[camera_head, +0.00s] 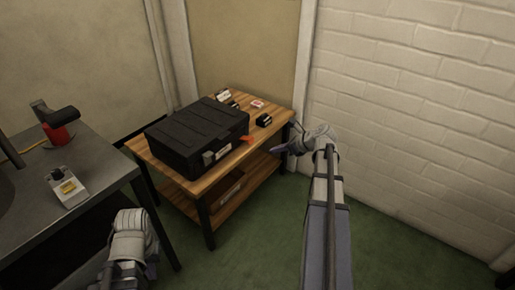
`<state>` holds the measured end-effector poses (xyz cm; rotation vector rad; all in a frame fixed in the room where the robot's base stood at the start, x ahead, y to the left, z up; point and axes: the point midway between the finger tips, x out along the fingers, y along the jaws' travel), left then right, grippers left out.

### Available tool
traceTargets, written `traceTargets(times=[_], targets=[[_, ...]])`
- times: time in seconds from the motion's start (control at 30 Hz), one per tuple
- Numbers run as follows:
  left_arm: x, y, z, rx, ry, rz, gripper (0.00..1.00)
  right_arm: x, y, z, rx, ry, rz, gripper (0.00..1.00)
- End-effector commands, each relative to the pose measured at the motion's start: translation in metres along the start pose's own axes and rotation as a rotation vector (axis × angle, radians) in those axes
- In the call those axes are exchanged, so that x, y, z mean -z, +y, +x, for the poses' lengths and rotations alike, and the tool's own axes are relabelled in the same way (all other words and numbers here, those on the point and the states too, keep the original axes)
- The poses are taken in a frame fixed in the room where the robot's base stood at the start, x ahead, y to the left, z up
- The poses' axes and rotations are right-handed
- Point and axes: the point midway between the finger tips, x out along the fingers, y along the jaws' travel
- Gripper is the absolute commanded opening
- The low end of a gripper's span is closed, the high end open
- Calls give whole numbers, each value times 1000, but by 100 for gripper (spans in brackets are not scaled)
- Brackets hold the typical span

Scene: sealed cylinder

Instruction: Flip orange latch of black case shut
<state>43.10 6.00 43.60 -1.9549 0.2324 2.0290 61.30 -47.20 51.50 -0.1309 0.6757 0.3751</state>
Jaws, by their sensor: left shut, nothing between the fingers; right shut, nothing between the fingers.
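The black case (196,136) sits with its lid down on the wooden table. The orange latch (247,140) sticks out from the case's right end, low near the tabletop. My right gripper (279,149) is shut and empty, just right of the latch and apart from it in the picture, by the table's right edge. My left gripper (151,269) is shut and empty, low at the bottom left and far from the case. Its fingers are mostly hidden behind my wrist.
The wooden table (196,188) has a lower shelf with a box (231,190). A small black item (264,120) and a red-and-white packet (257,104) lie right of the case. A grey workbench (95,200) stands at left. A white brick wall (420,120) bounds the right.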

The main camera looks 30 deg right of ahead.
Motion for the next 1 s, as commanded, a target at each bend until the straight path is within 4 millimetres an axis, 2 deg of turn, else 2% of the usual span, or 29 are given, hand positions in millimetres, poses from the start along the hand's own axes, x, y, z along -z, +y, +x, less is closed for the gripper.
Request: traceTargets(times=[0.2,0.33,0.6,0.87,0.9,0.93,1.0], targets=[[0,0,1,0,0,0,0,0,0,1,-1,1,-2,0],[0,1,9,0,0,-2,0,2,0,13,-1,1,-4,0],[2,4,43,0,1,-7,0,4,-1,64,-1,2,-6,0],[4,7,66,0,3,-7,0,3,0,103,-2,1,-5,0],[4,7,67,0,3,-7,0,1,0,106,-2,1,-4,0],[4,5,54,0,2,-7,0,-9,0,97,-1,1,-3,0],[3,5,46,0,2,-7,0,-16,0,94,-1,1,-3,0]])
